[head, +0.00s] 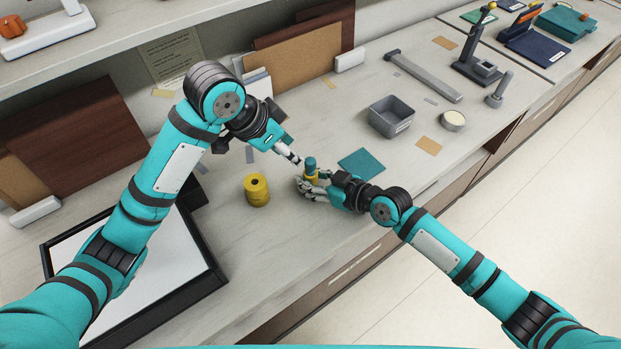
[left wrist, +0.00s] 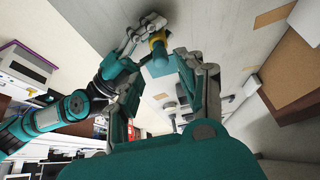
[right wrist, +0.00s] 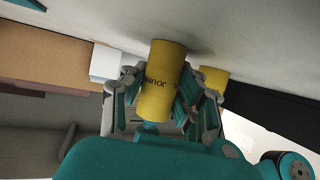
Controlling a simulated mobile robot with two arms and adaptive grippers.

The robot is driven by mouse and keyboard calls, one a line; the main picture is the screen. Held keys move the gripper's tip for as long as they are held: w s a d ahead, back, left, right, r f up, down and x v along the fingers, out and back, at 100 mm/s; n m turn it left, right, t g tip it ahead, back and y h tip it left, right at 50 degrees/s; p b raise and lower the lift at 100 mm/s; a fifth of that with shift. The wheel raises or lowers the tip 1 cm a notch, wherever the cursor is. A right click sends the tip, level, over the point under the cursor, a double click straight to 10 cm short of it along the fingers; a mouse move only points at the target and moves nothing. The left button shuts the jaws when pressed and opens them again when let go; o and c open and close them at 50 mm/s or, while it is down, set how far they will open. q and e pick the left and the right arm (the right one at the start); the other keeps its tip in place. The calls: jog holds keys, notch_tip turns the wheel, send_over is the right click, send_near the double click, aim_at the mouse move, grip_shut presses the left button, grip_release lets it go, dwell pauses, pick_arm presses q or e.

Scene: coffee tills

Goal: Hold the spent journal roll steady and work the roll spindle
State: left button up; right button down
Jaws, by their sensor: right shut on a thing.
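The held yellow roll (head: 311,175) stands near the counter's front edge, with the teal spindle (head: 310,163) sticking up from its top. My right gripper (head: 315,187) is shut on this roll; in the right wrist view the roll (right wrist: 160,82) sits between the fingers, with dark lettering on its side. My left gripper (head: 293,158) is just up and left of the spindle. In the left wrist view its fingers are spread apart, with the spindle (left wrist: 158,58) ahead in the gap. Whether a finger touches the spindle I cannot tell.
A second yellow roll (head: 256,190) stands left of my right gripper. A teal mat (head: 362,162), a grey bin (head: 390,117) and a round tub (head: 453,121) lie to the right. A black-framed tray (head: 215,273) is at left front. Boards lean against the back wall.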

pick_arm(q)
jog(key=shift+o, duration=0.2)
pick_arm(e)
jog(key=shift+d, duration=0.1)
pick_arm(q)
notch_tip(320, 180, up, 2)
jog(key=n+g+y, duration=0.3)
jog(key=n+y, duration=0.1)
send_over(310, 160)
jog(key=shift+s+d+r, duration=0.1)
jog(key=shift+s, duration=0.1)
jog(key=shift+w+f+n, duration=0.1)
jog(key=shift+f+n, duration=0.15)
jog(key=shift+n, duration=0.05)
jog(key=shift+f, duration=4.2)
